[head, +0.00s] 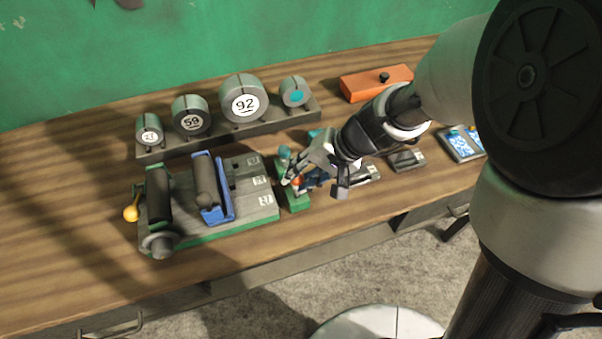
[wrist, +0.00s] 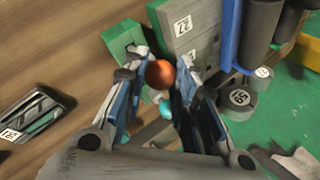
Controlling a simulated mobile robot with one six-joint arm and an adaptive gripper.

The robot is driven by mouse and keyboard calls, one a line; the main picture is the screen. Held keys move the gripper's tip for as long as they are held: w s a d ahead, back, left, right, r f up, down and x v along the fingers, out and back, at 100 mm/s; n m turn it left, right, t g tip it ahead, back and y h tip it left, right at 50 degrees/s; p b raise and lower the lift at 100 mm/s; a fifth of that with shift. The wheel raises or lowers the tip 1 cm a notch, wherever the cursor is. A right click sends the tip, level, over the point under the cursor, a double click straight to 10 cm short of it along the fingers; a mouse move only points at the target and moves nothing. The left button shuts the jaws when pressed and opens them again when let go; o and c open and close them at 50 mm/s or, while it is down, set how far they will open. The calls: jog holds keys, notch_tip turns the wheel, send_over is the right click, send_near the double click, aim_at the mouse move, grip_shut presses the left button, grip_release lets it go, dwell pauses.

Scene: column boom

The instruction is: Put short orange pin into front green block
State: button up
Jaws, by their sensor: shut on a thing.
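My gripper (head: 291,182) is shut on the short orange pin (head: 297,182). In the wrist view its round orange head (wrist: 160,73) shows between the two fingers (wrist: 156,82). The front green block (head: 297,203) lies right of the grey board, just below the fingertips in the head view. It also shows in the wrist view (wrist: 122,36), beyond the orange head. A teal pin (head: 285,153) stands behind the orange one, and its head (wrist: 166,108) shows between the fingers. The pin's lower end is hidden, so I cannot tell whether it is in the block.
The grey board (head: 251,206) with rollers and a blue bracket (head: 219,214) stands close on the left. Numbered cylinders (head: 243,99) stand on a rack behind. An orange box (head: 362,84) lies at the back right. The front table strip is clear.

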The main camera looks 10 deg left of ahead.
jog(key=shift+f+b, duration=0.8)
jog(key=shift+b, duration=0.15)
jog(key=o, duration=1.1)
jog(key=shift+o, duration=0.2)
jog(key=v, duration=1.2)
jog(key=shift+s+d, duration=0.1)
